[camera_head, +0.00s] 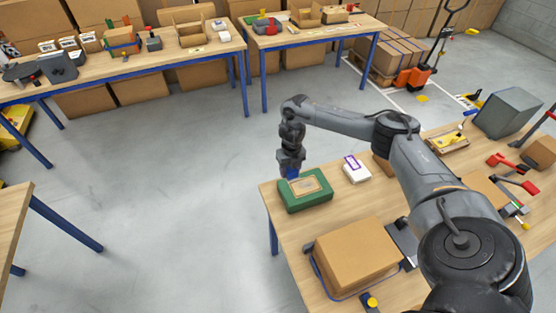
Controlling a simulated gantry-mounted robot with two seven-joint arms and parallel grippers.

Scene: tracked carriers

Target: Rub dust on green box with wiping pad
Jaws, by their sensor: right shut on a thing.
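The green box (318,202) lies on the near right table, at its far left corner. A tan patch with a paler middle (306,186) is on its top; I cannot tell whether this is a label or dust. My right gripper (290,167) points down over the box's far left part. It is shut on a small blue thing, which looks like the wiping pad (292,174). The pad is at or just above the box top; contact cannot be told. Most of the pad is hidden by the gripper. My left gripper is not in view.
A white item with a purple-edged label (356,170) lies right of the green box. A large cardboard box (355,257) stands nearer on the table (292,235). A grey case (507,112) and red-handled tools (513,176) are farther right. Floor left of the table is clear.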

